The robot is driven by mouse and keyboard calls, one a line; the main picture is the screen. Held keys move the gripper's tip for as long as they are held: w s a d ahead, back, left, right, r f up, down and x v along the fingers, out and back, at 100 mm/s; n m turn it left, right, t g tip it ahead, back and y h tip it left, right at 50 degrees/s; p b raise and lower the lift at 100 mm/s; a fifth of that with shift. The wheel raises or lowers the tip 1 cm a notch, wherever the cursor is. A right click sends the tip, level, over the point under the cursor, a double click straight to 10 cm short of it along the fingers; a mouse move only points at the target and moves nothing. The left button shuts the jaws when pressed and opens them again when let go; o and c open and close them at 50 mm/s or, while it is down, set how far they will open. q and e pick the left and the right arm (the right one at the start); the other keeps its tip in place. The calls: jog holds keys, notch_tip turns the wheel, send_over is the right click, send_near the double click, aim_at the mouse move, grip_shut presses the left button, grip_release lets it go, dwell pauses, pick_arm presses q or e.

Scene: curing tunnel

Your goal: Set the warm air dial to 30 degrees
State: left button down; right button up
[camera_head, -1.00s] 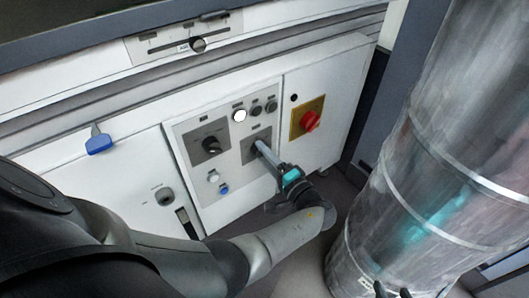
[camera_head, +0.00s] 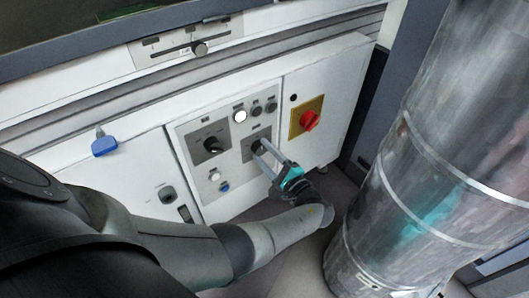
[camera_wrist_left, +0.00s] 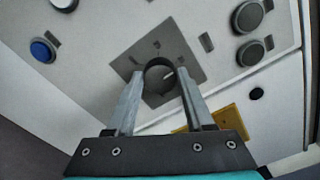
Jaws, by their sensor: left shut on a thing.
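A round dark dial (camera_wrist_left: 159,78) sits on a grey square plate (camera_wrist_left: 188,62) in the left wrist view. My left gripper (camera_head: 257,149) is at this dial in the head view, on the white cabinet's control panel. In the left wrist view the two fingers of my left gripper (camera_wrist_left: 160,88) stand on either side of the dial and are shut on it. Small marks surround the dial, but their numbers are too small to read. The fingers partly hide the dial and plate. My right gripper is not in view.
A second dark dial (camera_head: 213,145) is left of the held one. A lit white button (camera_head: 240,116) and dark buttons are above. A red rotary switch (camera_head: 309,121) on a yellow plate is to the right. A large metal duct (camera_head: 420,150) stands at the right.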

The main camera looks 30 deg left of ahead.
pick_arm(q)
jog(key=shift+r, duration=0.1)
dwell(0.3)
jog(key=shift+c, duration=1.4)
grip_release()
